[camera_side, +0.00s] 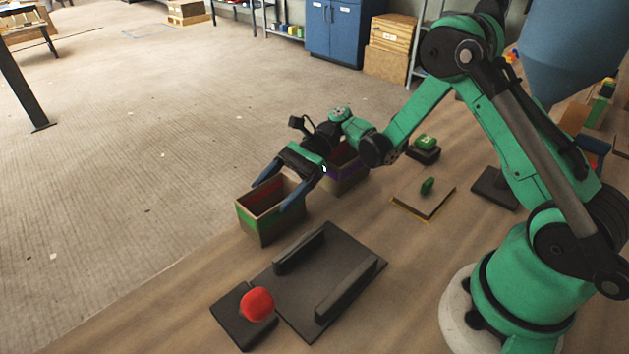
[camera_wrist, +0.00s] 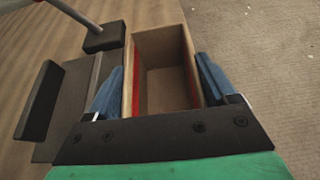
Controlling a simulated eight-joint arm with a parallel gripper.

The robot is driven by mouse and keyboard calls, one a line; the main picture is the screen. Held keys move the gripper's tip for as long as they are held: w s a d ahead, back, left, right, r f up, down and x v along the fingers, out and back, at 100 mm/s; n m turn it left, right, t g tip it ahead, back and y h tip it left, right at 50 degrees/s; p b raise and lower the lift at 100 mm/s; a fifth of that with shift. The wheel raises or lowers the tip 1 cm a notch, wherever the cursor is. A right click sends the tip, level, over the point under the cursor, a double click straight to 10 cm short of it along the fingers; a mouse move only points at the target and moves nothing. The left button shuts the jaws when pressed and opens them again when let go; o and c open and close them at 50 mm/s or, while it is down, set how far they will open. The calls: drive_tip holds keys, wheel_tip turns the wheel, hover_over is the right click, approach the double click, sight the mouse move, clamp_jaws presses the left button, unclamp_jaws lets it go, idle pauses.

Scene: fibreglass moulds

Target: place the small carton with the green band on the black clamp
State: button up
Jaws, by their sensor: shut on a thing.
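The small carton with the green band (camera_side: 262,231) is open-topped, with a red inner wall, and stands upright behind the black clamp. My gripper (camera_side: 272,195) is shut on the carton, one blue finger on either side of its upper part. In the wrist view the open carton (camera_wrist: 166,83) sits between the fingers of my gripper (camera_wrist: 161,80). I cannot tell whether its bottom touches the table. The black clamp (camera_side: 322,267) is a flat plate with two raised bars and a bare middle. It also shows at the left of the wrist view (camera_wrist: 74,95).
A carton with a purple band (camera_side: 346,181) stands right behind my gripper. A red ball (camera_side: 257,304) on a dark base is beside the clamp's front left. A green piece (camera_side: 427,186) lies on a flat board, and another green thing (camera_side: 425,142) is on a black block.

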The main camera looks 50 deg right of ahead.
drive_tip(key=o, duration=1.2)
drive_tip(key=shift+o, duration=0.2)
drive_tip(key=v, duration=0.6)
drive_tip(key=shift+d, duration=0.15)
drive_tip(key=shift+d+r, duration=0.3)
drive_tip(key=shift+d, duration=0.15)
drive_tip(key=s+r+n+t+h, duration=0.3)
drive_tip(key=n+h, duration=0.3)
drive_tip(key=n, duration=0.3)
drive_tip(key=s+r+n+t+h, duration=0.3)
drive_tip(key=s+n+h, duration=0.3)
drive_tip(key=n, duration=0.3)
drive_tip(key=shift+s+r+t+h, duration=0.15)
drive_tip(key=shift+r+t+h, duration=0.15)
drive_tip(key=shift+t+h, duration=0.35)
